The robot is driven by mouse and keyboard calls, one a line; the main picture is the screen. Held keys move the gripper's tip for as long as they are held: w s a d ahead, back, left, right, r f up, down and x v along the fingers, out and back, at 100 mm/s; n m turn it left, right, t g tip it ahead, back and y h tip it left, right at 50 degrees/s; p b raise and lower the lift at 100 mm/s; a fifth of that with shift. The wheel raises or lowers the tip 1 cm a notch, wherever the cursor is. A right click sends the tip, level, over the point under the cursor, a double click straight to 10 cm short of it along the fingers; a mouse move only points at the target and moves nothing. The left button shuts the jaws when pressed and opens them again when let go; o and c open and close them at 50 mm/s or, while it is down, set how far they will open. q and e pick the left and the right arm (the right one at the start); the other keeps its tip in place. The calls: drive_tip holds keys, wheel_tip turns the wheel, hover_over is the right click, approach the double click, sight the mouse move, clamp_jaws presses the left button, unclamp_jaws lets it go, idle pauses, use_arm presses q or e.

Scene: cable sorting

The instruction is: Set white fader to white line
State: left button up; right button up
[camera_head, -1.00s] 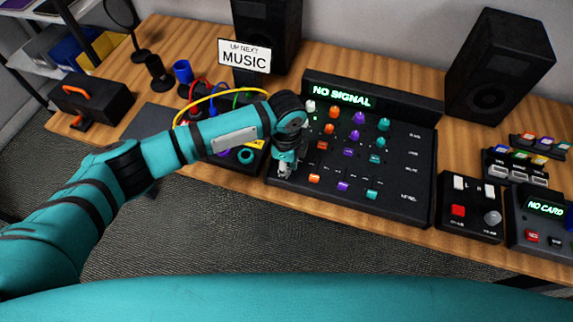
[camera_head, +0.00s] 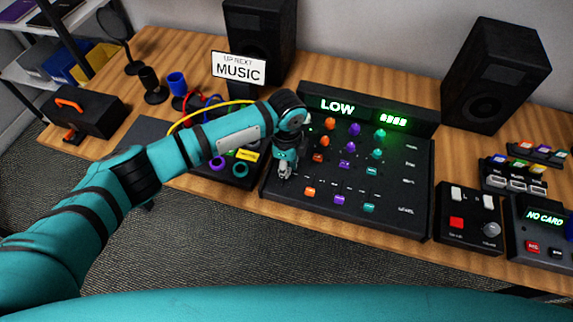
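The black mixing console (camera_head: 400,200) stands on the wooden table, with orange, purple and teal knobs in rows. An orange fader (camera_head: 310,192), a purple fader (camera_head: 339,200) and a teal fader (camera_head: 369,208) sit low along its front. My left gripper (camera_head: 285,173) points down over the console's left column, left of the orange fader. The white fader and its white line cannot be made out; the gripper and wrist cover that area. Whether the fingers are shut on anything is too small to tell. My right gripper is out of view.
Two black speakers (camera_head: 497,75) stand behind the console. A "MUSIC" sign (camera_head: 238,69) stands at the back left. A cable tray (camera_head: 262,172) lies left of the console, partly behind my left arm. A small switch box (camera_head: 470,222) sits close on the right.

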use_arm(q)
drive_tip(key=o, duration=0.3)
drive_tip(key=shift+w, duration=0.15)
wheel_tip(320, 180, up, 12)
idle(0.4)
drive_tip(key=shift+d+f, duration=0.1)
